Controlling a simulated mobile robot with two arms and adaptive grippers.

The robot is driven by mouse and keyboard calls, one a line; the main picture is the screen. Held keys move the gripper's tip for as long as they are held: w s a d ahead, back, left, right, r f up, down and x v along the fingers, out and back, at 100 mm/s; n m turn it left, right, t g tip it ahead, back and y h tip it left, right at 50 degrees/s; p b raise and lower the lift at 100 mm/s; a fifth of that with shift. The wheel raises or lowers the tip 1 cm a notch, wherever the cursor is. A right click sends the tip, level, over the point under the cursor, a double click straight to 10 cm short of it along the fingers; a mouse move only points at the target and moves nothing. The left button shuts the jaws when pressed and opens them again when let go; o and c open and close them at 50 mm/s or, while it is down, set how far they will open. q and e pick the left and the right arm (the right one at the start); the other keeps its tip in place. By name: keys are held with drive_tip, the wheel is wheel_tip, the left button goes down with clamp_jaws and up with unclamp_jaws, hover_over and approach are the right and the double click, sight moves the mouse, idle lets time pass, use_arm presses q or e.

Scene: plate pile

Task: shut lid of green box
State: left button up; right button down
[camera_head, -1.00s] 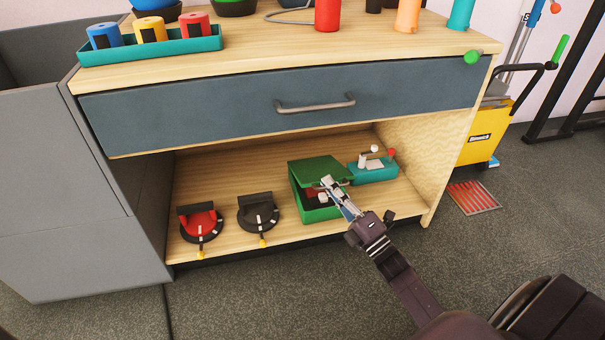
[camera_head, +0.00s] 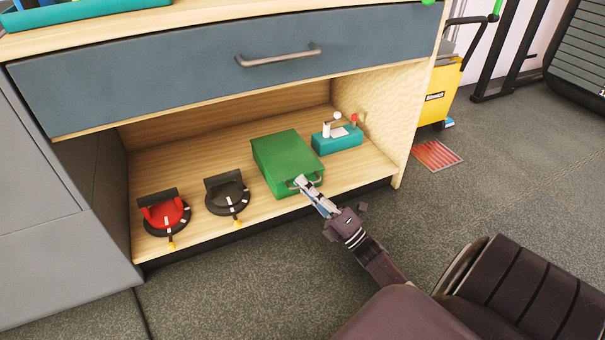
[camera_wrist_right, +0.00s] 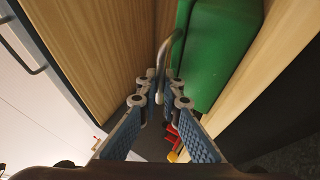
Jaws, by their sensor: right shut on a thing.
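The green box (camera_head: 283,160) stands on the wooden lower shelf. Its lid looks down over the top, nearly flat, though I cannot tell whether the front edge is fully closed. A grey handle (camera_head: 304,181) sticks out at the lid's front edge. My right gripper (camera_head: 300,181) is at the front of the box, shut on this handle. In the right wrist view, the handle (camera_wrist_right: 160,72) lies between the fingertips (camera_wrist_right: 158,101), with the green box (camera_wrist_right: 218,50) just beyond. My left gripper is out of view.
A teal device (camera_head: 338,138) with a red-topped lever stands right of the box. A black round fixture (camera_head: 227,193) and a red one (camera_head: 166,212) stand to its left. The drawer (camera_head: 190,75) overhangs the shelf. Open floor lies in front.

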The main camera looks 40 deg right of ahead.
drive_tip(key=shift+f, duration=0.25)
drive_tip(key=c, duration=2.4)
unclamp_jaws()
drive_tip(key=shift+s, duration=0.1)
drive_tip(key=shift+s+d+f, duration=0.1)
drive_tip(key=shift+s+f, duration=0.05)
drive_tip(key=s, duration=0.4)
drive_tip(key=s+d, duration=0.1)
drive_tip(key=s, duration=0.3)
drive_tip(key=s+d, duration=0.1)
drive_tip(key=s, duration=0.3)
drive_tip(key=shift+s+f, duration=0.15)
drive_tip(key=shift+s, duration=0.15)
